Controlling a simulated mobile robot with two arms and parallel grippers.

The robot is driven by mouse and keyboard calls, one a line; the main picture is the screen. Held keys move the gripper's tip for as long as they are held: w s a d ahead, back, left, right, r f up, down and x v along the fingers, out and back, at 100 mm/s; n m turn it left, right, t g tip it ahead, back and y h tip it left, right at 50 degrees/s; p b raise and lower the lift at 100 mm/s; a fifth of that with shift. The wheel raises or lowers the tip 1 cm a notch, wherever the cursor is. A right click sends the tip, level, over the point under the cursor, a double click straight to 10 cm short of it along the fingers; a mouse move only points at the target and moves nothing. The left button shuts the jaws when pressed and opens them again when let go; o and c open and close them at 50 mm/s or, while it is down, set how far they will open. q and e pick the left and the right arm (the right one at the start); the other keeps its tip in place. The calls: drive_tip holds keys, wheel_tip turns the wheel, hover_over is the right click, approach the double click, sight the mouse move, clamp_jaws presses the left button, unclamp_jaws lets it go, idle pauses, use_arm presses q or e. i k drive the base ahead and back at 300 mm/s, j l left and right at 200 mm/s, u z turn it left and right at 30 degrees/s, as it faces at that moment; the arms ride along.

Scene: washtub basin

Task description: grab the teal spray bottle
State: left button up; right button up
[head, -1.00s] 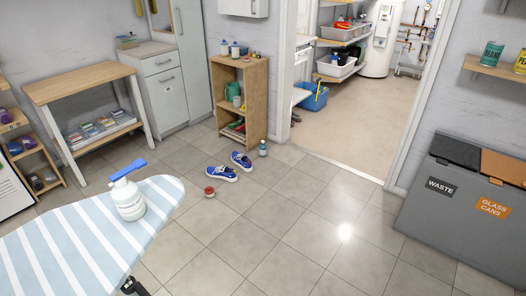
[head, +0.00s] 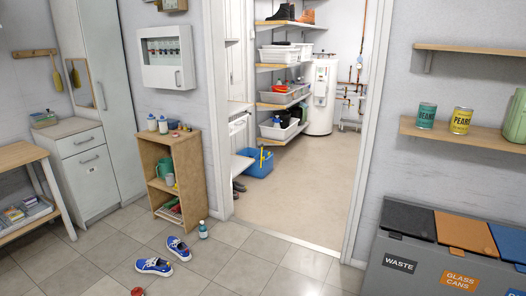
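A small teal bottle (head: 203,230) with a pale top stands upright on the tiled floor, just right of the small wooden shelf unit (head: 197,168). It is too small to tell whether its top is a spray head. A green vessel (head: 170,180) sits on the middle shelf of that unit, partly shaded. Neither of my grippers is in view, so nothing is seen held.
Blue shoes (head: 178,248) and a red round item (head: 137,292) lie on the floor near the bottle. Grey bins (head: 412,268) stand at the right. The doorway floor (head: 295,205) is clear. A wooden table (head: 22,155) is at left.

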sight(203, 229)
drive_tip(key=i+u, duration=0.15)
drive_tip(key=i, duration=0.45)
drive_tip(key=i+u, duration=0.15)
drive_tip(key=i, duration=0.4)
drive_tip(key=i+l+u, duration=0.15)
drive_tip(key=i, duration=0.45)
drive_tip(key=i+l+u, duration=0.15)
drive_tip(key=i, duration=0.4)
